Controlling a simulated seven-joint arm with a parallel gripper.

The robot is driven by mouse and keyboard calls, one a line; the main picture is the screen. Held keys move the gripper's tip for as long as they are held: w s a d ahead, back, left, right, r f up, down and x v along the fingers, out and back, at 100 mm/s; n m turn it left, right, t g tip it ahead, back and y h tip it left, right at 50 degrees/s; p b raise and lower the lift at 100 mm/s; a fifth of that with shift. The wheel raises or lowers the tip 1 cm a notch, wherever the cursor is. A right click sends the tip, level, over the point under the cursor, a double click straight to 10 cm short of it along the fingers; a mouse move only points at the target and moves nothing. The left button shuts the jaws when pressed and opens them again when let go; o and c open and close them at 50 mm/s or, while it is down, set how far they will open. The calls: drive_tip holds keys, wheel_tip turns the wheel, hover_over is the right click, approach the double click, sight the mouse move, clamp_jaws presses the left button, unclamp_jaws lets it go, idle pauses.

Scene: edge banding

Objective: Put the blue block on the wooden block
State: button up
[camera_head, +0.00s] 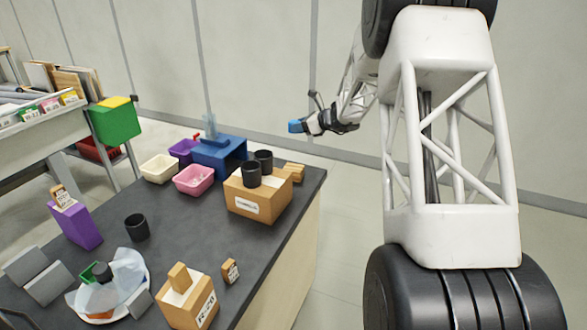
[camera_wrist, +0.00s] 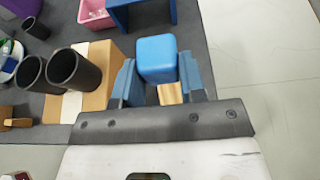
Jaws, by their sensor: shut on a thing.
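The blue block (camera_wrist: 156,56) is between the two fingers of my gripper (camera_wrist: 158,78) in the wrist view; the gripper is shut on it. In the head view my gripper (camera_head: 308,125) holds the blue block (camera_head: 295,126) in the air, beyond and above the table's far right corner. A light wooden block (camera_head: 294,172) lies at the right table edge, next to the wooden box with the black cups. In the wrist view part of the wooden block (camera_wrist: 171,94) shows below the blue block, between the fingers; the rest is hidden.
The wooden box (camera_head: 250,205) with black cups (camera_head: 252,174) stands left of the wooden block. A blue open box (camera_head: 222,160) and a pink bin (camera_head: 194,181) are behind it. Another wooden box (camera_head: 186,312) is at the front. Bare floor lies right of the table.

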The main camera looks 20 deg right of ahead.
hover_over(298, 168)
drive_tip(key=shift+s+f, duration=0.15)
drive_tip(key=shift+f, duration=2.35)
drive_tip(key=shift+f, duration=0.15)
drive_tip(key=shift+f, duration=2.95)
drive_tip(key=shift+f, duration=1.9)
drive_tip(key=shift+f, duration=0.15)
drive_tip(key=o, duration=0.9)
